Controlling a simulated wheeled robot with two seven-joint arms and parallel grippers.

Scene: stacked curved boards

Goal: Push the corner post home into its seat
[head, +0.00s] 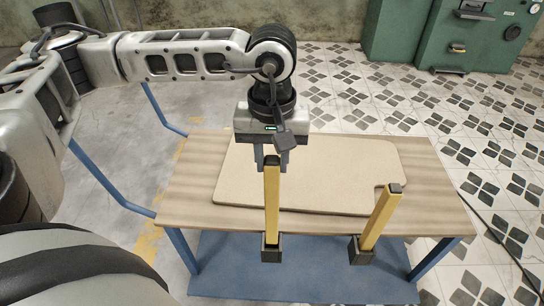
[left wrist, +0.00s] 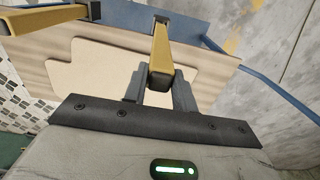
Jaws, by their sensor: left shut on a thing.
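A yellow corner post (head: 271,208) with a dark cap stands upright at the table's front edge. Its lower end meets a black seat (head: 271,254); I cannot tell how deep it sits. My left gripper (head: 271,160) points down from above, shut on the post's upper part. In the left wrist view, the fingers (left wrist: 160,90) lie on both sides of the held post (left wrist: 161,55). A second yellow post (head: 381,216) stands to the right in its own black seat (head: 361,250), slanting right in the picture. It also shows in the left wrist view (left wrist: 36,22). My right gripper is not in view.
A pale board (head: 330,180) with rounded corners and a notch lies flat on the wooden table (head: 185,190), behind the posts. The table has blue legs and a blue lower panel (head: 310,280). Green cabinets (head: 425,40) stand far back right. Tiled floor around is open.

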